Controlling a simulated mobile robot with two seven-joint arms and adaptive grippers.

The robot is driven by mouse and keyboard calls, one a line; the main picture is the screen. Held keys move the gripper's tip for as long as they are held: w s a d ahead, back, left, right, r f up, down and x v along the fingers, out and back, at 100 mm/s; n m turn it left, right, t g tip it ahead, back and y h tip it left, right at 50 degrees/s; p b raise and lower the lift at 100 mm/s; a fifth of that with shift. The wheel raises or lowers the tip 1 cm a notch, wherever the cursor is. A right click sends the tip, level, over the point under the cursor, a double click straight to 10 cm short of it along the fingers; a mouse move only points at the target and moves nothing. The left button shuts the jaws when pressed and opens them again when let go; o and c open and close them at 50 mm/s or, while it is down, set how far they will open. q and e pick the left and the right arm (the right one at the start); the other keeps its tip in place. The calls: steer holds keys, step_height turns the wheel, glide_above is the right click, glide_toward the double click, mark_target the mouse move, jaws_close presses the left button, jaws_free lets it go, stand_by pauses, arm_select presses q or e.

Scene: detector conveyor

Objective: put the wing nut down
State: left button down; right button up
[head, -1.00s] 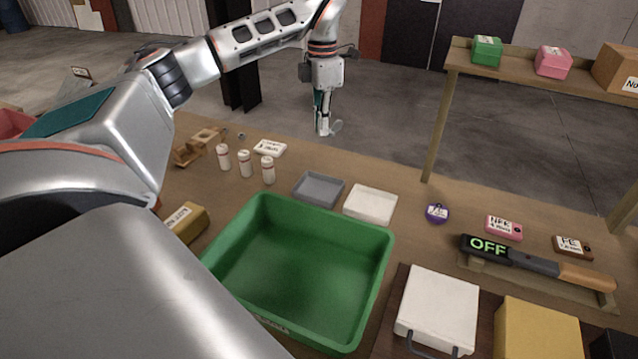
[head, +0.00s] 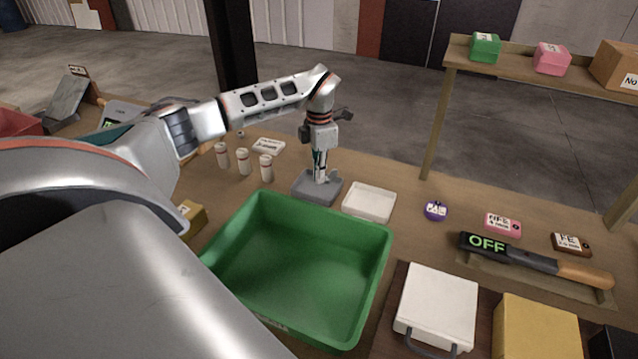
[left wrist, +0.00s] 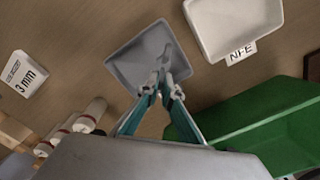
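My left gripper (head: 320,180) points down at the grey tray (head: 305,193), its fingertips low over the tray's far part. In the left wrist view the fingers (left wrist: 161,88) come close together, and a small grey piece, the wing nut (left wrist: 167,56), sticks out past their tips above the grey tray (left wrist: 125,67). The wing nut shows as a small pale shape (head: 336,175) beside the fingertips in the head view. I cannot tell whether it touches the tray floor. My right gripper is in neither view.
A white tray (head: 370,203) stands just right of the grey one, and a large green bin (head: 300,275) in front. Several white bottles (head: 243,161) stand to the left. A detector wand (head: 530,259) reading OFF lies on a stand at right.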

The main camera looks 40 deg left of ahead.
mark_target(319, 194)
arm_select(q)
steer(key=shift+f, duration=1.8)
steer(key=shift+f, duration=0.15)
steer(key=c, duration=2.2)
jaws_free()
steer(key=shift+c, duration=0.2)
step_height(319, 194, up, 12)
steer(key=shift+r, duration=0.15)
